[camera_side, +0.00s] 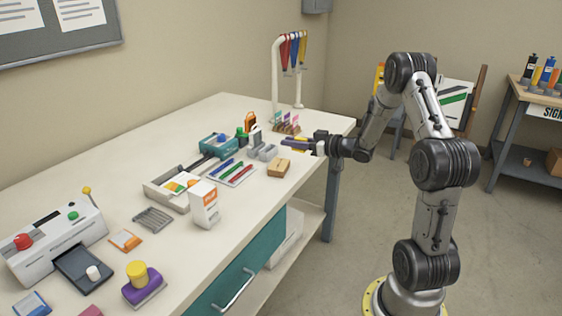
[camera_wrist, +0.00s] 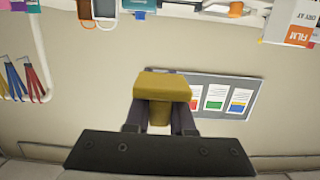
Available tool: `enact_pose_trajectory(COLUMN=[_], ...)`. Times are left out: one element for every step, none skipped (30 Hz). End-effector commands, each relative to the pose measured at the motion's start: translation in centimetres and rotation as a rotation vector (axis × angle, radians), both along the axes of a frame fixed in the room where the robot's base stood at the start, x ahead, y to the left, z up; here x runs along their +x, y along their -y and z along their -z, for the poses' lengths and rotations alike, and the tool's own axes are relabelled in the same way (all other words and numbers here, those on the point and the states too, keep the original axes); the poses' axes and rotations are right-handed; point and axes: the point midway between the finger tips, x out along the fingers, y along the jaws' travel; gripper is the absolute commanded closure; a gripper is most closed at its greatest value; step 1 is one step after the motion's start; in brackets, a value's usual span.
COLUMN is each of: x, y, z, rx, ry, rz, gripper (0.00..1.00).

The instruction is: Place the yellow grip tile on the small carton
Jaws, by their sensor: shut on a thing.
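The yellow grip tile (camera_wrist: 162,88) is a flat yellow block with a narrower stem, held between the two dark fingers of my gripper (camera_wrist: 160,118) in the wrist view. In the side view, my gripper (camera_side: 298,145) reaches in from the right over the bench's far right part. Only a small sliver of yellow shows between its fingers there. The small brown carton (camera_side: 278,169) sits on the bench near its front edge, below and slightly left of my gripper. The tile appears raised above the bench and apart from the carton.
A tray with coloured pens (camera_side: 231,172) lies left of the carton, with small grey bins (camera_side: 267,152) behind it. A white film box (camera_side: 204,203) stands nearer. A white hook stand (camera_side: 278,85) rises behind my gripper.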

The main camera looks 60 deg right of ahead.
Motion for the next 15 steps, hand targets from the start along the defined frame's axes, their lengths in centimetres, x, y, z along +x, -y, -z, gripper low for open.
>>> enact_pose_trajectory(x=[0.4, 0.6, 0.9, 1.2, 1.6, 2.1, 2.6, 3.1, 3.8, 4.3, 4.9, 5.6, 6.1, 6.6, 7.3], y=[0.3, 0.4, 0.5, 0.7, 0.8, 1.1, 1.3, 1.6, 2.1, 2.5, 2.9, 3.3, 3.7, 4.1, 4.5], z=[-0.1, 0.0, 0.1, 0.2, 0.4, 0.7, 1.0, 1.3, 1.7, 1.9, 2.2, 2.6, 2.9, 3.2, 3.5], rx=[-0.005, -0.007, -0.01, -0.011, -0.012, -0.012, -0.011, -0.01, -0.011, -0.012, -0.013, -0.013, -0.011, -0.012, -0.012], ry=[0.002, 0.003, 0.004, 0.004, 0.005, 0.005, 0.004, 0.004, 0.003, 0.004, 0.004, 0.005, 0.004, 0.004, 0.005], rz=[-0.003, -0.004, -0.007, -0.009, -0.011, -0.011, -0.012, -0.012, -0.012, -0.013, -0.013, -0.013, -0.013, -0.012, -0.012], gripper=[1.0, 1.0, 1.0, 1.0, 1.0, 1.0, 1.0, 1.0, 1.0, 1.0, 1.0, 1.0, 1.0, 1.0, 1.0])
